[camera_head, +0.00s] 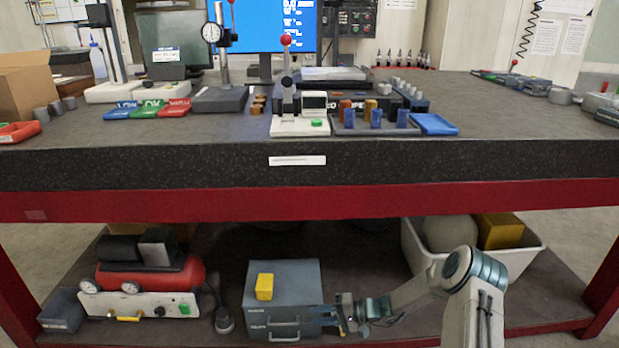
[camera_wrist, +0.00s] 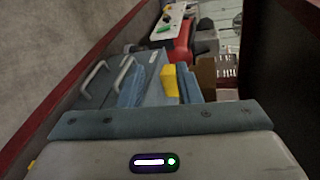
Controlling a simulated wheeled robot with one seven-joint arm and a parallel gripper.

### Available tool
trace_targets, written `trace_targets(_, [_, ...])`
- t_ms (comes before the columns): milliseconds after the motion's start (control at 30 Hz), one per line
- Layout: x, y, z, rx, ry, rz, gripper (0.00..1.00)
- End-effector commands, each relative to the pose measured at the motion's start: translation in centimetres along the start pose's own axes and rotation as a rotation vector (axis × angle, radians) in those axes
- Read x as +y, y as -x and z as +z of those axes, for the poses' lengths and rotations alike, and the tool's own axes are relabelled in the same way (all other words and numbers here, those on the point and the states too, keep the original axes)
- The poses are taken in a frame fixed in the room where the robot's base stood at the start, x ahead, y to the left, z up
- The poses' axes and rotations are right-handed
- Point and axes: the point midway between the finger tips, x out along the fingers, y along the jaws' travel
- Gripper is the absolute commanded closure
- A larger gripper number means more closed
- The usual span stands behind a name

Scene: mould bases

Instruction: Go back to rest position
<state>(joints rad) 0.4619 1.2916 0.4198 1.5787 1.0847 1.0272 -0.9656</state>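My gripper (camera_head: 330,316) is low at the bench's lower shelf, at the right side of a grey-blue drawer cabinet (camera_head: 300,275). In the wrist view my gripper (camera_wrist: 161,86) shows two blue fingers standing apart, with nothing held between them. The cabinet (camera_wrist: 110,72) lies just beyond the fingers, with two handles on its front. A yellow block (camera_head: 265,287) sits on top of the cabinet; it also shows in the wrist view (camera_wrist: 170,80). I cannot tell whether a finger touches the cabinet.
The dark benchtop (camera_head: 220,160) with its red beam (camera_head: 400,200) is above my arm. A white bin (camera_head: 525,258) stands behind my arm at right. A red compressor (camera_head: 150,278) and a small grey bin (camera_head: 62,311) are at left. Open floor lies in front.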

Motion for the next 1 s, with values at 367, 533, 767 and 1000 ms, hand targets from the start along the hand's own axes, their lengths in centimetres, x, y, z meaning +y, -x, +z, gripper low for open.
trace_targets(367, [-14.6, 5.4, 7.0, -0.162, 0.094, 0.355, 0.69])
trace_targets(533, [-20.1, 8.2, 10.4, -0.188, 0.128, 0.514, 0.69])
trace_targets(767, [-27.2, 12.4, 15.2, -0.178, 0.173, 0.72, 0.69])
trace_targets(1000, [-34.1, 16.9, 20.5, -0.12, 0.22, 0.913, 0.69])
